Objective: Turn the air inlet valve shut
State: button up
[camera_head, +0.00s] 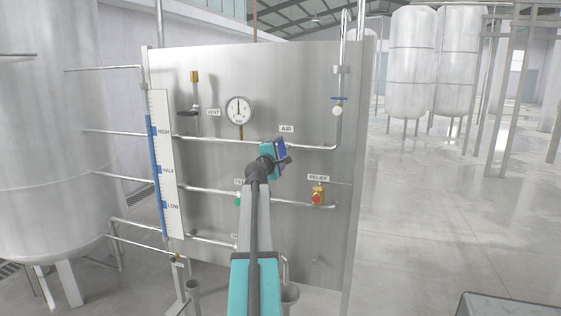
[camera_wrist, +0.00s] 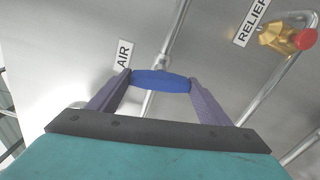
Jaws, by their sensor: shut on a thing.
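My gripper (camera_wrist: 160,82) is shut on the blue handle (camera_wrist: 161,79) of the air inlet valve, with one finger at each end of it. In the wrist view the handle lies roughly crosswise to the metal pipe (camera_wrist: 178,32) behind it. The AIR label (camera_wrist: 123,54) is on the panel beside the left finger. In the head view my gripper (camera_head: 282,149) is in front of the air pipe, just below the AIR label (camera_head: 287,128). There my wrist and fingers cover most of the valve, so its handle angle is unclear.
The steel panel (camera_head: 295,85) carries a gauge (camera_head: 239,110), a vent valve (camera_head: 189,112) and a relief valve (camera_head: 317,196) with a red end. Another blue handle (camera_head: 339,98) is on the upright pipe. A tank (camera_head: 50,150) stands left; open floor lies right.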

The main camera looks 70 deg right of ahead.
jog(key=shift+m+b, duration=1)
jog(key=shift+m, duration=0.1)
jog(key=o, duration=1.1)
jog(key=shift+c, duration=0.2)
jog(key=shift+a, duration=0.1)
jog(key=a, duration=1.3)
jog(key=shift+s+a+b, duration=0.3)
jog(key=shift+s+b, duration=0.15)
